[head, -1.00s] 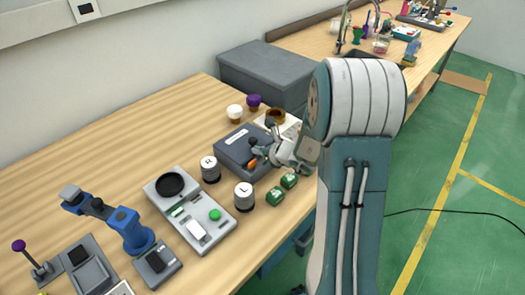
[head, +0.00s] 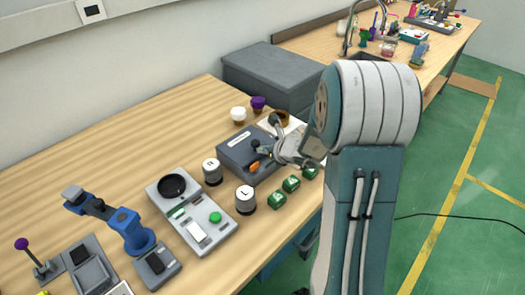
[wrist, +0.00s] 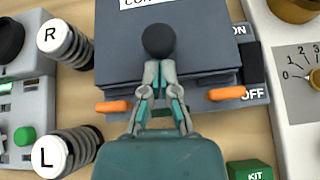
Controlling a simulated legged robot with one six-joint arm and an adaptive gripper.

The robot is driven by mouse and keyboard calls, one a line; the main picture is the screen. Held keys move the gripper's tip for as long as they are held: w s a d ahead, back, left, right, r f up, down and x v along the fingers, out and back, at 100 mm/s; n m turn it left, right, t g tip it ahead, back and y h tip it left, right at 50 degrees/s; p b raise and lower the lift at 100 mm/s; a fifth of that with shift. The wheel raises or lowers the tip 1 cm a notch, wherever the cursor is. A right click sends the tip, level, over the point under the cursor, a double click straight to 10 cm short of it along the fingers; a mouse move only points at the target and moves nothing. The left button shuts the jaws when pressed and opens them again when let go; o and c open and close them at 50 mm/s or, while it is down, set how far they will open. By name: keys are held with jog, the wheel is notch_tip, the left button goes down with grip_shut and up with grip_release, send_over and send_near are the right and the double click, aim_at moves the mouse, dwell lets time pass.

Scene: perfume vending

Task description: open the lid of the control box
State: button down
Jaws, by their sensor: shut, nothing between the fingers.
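The control box (head: 236,143) is a dark grey box on the wooden bench. In the wrist view its lid (wrist: 120,45) looks closed, with part of a white label at the top edge. A black ball knob (wrist: 158,40) shows over the lid's near edge. My gripper (wrist: 160,68) is shut and empty, its fingertips just below the knob in the picture; I cannot tell whether they touch it. In the head view my gripper (head: 277,143) is at the box's right side. Two orange levers, left (wrist: 113,106) and right (wrist: 227,94), stick out along the near side.
Cylinders marked R (wrist: 62,40) and L (wrist: 62,153) stand left of the box. Green KIT blocks (head: 277,199) lie in front near the bench edge. A panel with a numbered dial (wrist: 296,80) is on the right. A large grey case (head: 268,80) stands behind.

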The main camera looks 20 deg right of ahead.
jog(key=shift+w+a+r, duration=0.1)
jog(key=shift+a+r, duration=0.15)
jog(key=shift+r, duration=0.15)
